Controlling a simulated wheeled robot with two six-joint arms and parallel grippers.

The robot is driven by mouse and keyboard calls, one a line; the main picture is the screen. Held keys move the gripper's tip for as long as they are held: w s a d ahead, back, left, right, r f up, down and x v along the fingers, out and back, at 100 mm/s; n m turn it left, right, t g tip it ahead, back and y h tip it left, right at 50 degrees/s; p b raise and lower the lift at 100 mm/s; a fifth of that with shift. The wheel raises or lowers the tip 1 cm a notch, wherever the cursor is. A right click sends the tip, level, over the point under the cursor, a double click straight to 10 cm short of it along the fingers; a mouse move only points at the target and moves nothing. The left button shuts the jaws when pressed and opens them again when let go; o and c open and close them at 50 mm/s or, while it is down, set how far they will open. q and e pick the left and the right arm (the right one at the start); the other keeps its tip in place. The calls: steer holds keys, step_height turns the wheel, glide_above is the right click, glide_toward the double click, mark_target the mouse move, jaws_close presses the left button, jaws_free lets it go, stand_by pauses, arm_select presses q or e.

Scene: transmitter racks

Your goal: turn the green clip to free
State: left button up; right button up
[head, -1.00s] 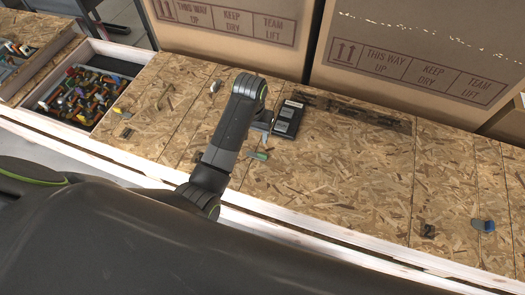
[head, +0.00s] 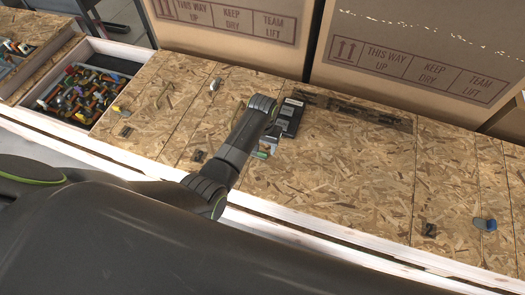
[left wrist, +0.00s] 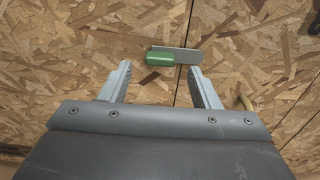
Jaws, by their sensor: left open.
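The green clip (left wrist: 160,58) lies on the chipboard in the left wrist view, with a flat grey tab (left wrist: 190,55) reaching to its right. In the head view the green clip (head: 263,153) shows small and partly hidden beside my arm. My left gripper (left wrist: 160,68) is open and empty. Its two fingertips lie just below the clip in the left wrist view, one to each side, with the right one close to the grey tab. Whether they touch it I cannot tell. In the head view my left gripper (head: 268,145) is mostly covered by its own arm. My right gripper is out of view.
A black box with labels (head: 290,116) stands just beyond my left arm. Large cardboard boxes (head: 420,55) line the back. A bin of coloured parts (head: 135,68) is at the left. A blue-grey piece (head: 485,224) lies at the right. The chipboard between is mostly clear.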

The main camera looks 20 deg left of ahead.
arm_select(q)
steer(key=shift+f+b, duration=0.3)
steer(key=shift+f, duration=1.55)
steer(key=shift+c, duration=0.2)
steer(key=c, duration=0.9)
